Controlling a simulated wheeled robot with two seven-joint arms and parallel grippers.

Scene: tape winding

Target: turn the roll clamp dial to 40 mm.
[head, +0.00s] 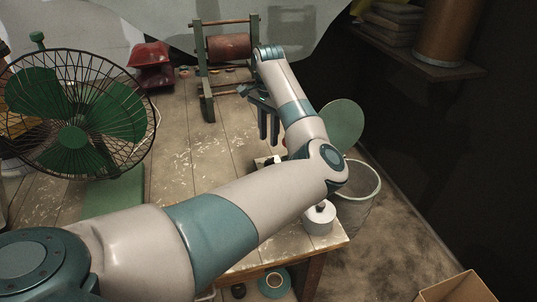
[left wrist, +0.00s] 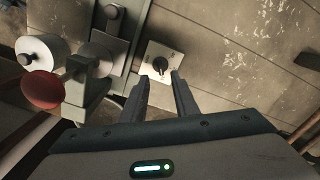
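The dial (left wrist: 160,65) is a small black knob on a pale square plate (left wrist: 176,56), seen in the left wrist view just beyond my fingertips. Its pointer setting and any scale are too small to read. In the head view a pale plate (head: 262,162) shows below my gripper, partly hidden by my left arm. My left gripper (head: 269,138) points down above the worn table, its two fingers apart. In the left wrist view the left gripper (left wrist: 160,76) is open and empty, its tips to either side of the knob's line and apart from it. My right gripper is out of view.
A machine with a red ball knob (left wrist: 42,89) and a white roll (left wrist: 32,52) stands beside the plate. In the head view a green fan (head: 75,125) stands left, a winding frame (head: 207,85) behind, and a bucket (head: 358,195) right of the table edge.

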